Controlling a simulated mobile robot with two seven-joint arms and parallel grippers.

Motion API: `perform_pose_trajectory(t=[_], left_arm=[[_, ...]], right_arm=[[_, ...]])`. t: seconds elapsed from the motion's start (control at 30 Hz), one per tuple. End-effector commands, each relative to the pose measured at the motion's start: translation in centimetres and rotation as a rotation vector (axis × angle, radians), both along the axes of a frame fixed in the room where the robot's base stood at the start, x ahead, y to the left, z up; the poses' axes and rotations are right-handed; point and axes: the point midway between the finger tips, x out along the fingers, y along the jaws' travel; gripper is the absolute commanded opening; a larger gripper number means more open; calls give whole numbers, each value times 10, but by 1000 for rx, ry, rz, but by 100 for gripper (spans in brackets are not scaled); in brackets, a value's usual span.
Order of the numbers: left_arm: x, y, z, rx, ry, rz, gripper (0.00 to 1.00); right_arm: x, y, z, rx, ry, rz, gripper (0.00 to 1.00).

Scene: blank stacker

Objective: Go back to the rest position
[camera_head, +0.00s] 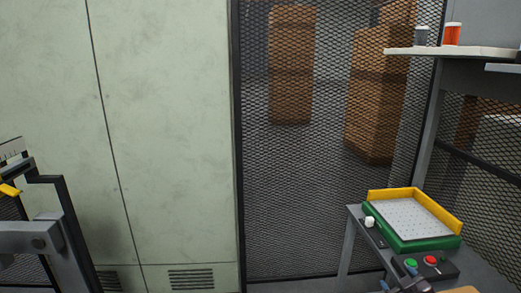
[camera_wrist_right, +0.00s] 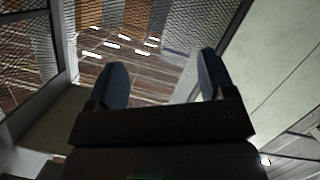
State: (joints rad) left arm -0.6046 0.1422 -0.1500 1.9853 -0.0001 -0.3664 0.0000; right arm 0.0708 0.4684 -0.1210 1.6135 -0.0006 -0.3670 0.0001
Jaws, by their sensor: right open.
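My right gripper (camera_wrist_right: 161,65) is open in the right wrist view, with its two dark fingers well apart and nothing between them. In the head view only a little of it seems to show at the bottom edge, in front of the small table with the tray, and most of it is cut off. Whether it touches anything there I cannot tell. My left gripper does not show in either view.
A green and yellow tray (camera_head: 408,216) sits on a small table at right, with a button box (camera_head: 432,265) in front. A shelf (camera_head: 455,52) holds two cups. Mesh fencing (camera_head: 300,190) and a pale cabinet (camera_head: 170,130) stand behind. A grey metal frame (camera_head: 40,238) is at left.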

Motion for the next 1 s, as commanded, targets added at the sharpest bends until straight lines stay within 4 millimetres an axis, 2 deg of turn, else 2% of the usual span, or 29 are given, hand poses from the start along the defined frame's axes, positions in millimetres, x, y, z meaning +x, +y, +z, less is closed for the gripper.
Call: perform_pose_trajectory(t=[0.03, 0.1, 0.3, 0.5, 0.6, 0.7, 0.8, 1.0], left_arm=[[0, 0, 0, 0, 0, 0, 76], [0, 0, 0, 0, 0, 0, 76], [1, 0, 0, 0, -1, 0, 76], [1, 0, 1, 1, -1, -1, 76], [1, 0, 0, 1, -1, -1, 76], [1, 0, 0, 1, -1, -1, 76], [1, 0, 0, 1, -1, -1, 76], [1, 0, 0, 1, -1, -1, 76]], right_arm=[[-24, 10, -20, 32, 29, 0, 76], [-53, 23, -42, 69, 61, -3, 76], [-137, 55, -86, 179, 143, -30, 76], [-217, 81, -108, 282, 211, -83, 76], [-247, 90, -112, 321, 235, -111, 76], [-268, 96, -114, 348, 252, -134, 76], [-280, 98, -113, 363, 259, -147, 76], [-284, 100, -113, 368, 263, -153, 76]])
